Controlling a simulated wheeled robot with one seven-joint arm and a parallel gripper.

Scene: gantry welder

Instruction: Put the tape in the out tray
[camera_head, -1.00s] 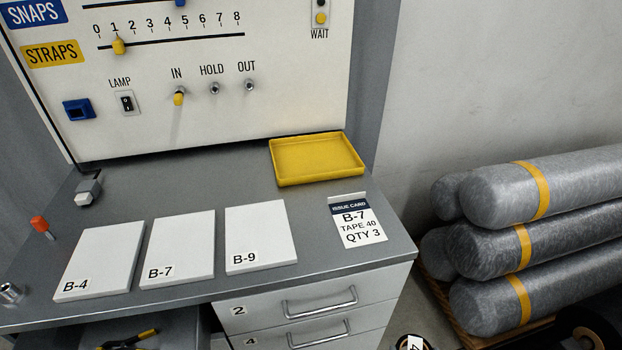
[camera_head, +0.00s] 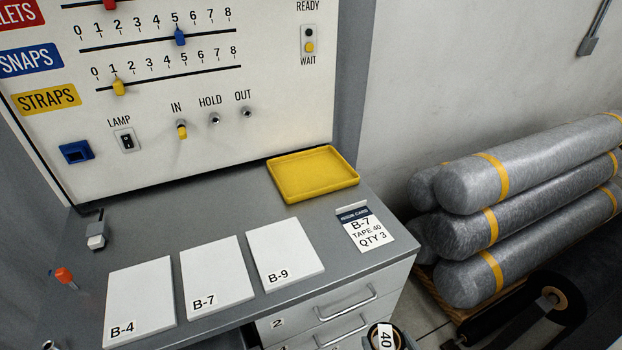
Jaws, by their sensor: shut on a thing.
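A dark tape roll with a tan core and a white label reading 40 (camera_head: 386,338) shows at the bottom edge, in front of the drawers. Its lower part is cut off by the frame, and what supports it is hidden. My gripper is not clearly visible. A shallow yellow tray (camera_head: 313,174) lies empty on the back right of the grey desk, below the panel. It bears no readable label. An issue card (camera_head: 368,230) reading B-7, TAPE 40, QTY 3 is at the desk's right front.
White plates B-4 (camera_head: 139,300), B-7 (camera_head: 216,272) and B-9 (camera_head: 284,250) lie along the desk (camera_head: 150,225). An upright panel (camera_head: 200,130) with sliders and switches stands behind. Large wrapped rolls (camera_head: 530,190) are stacked at right. The desk strip before the yellow tray is clear.

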